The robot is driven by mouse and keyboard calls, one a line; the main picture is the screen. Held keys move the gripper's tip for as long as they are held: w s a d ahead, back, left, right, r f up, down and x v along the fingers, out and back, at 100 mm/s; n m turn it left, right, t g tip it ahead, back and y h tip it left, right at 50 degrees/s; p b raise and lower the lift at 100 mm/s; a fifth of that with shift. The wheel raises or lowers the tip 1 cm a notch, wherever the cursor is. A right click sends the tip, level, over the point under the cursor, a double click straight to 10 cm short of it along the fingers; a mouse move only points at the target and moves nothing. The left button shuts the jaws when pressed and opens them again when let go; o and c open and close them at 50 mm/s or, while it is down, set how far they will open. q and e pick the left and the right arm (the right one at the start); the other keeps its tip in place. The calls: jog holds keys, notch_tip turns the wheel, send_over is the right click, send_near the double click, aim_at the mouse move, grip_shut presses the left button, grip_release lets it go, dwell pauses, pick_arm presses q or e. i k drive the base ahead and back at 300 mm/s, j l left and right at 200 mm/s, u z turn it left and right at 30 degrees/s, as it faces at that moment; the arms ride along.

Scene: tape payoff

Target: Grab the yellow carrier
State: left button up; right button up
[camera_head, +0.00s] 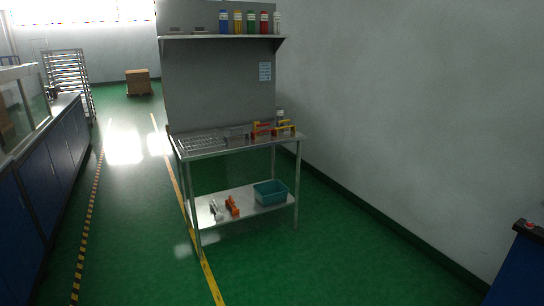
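A small yellow carrier (285,125) with a raised handle stands on the right part of the steel workbench top (215,149). A red and orange carrier of similar shape (262,129) stands just left of it. The yellow carrier is far off and small, so its details are hard to tell. Neither of my grippers shows in the head view.
The bench's lower shelf (250,206) holds a teal bin (270,192) and orange tools (232,205). Coloured bottles (250,23) stand on the upper shelf. Blue cabinets (40,185) line the left. Green floor (300,270) before the bench is clear.

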aim_at(292, 128)
jog(key=i, duration=2.85)
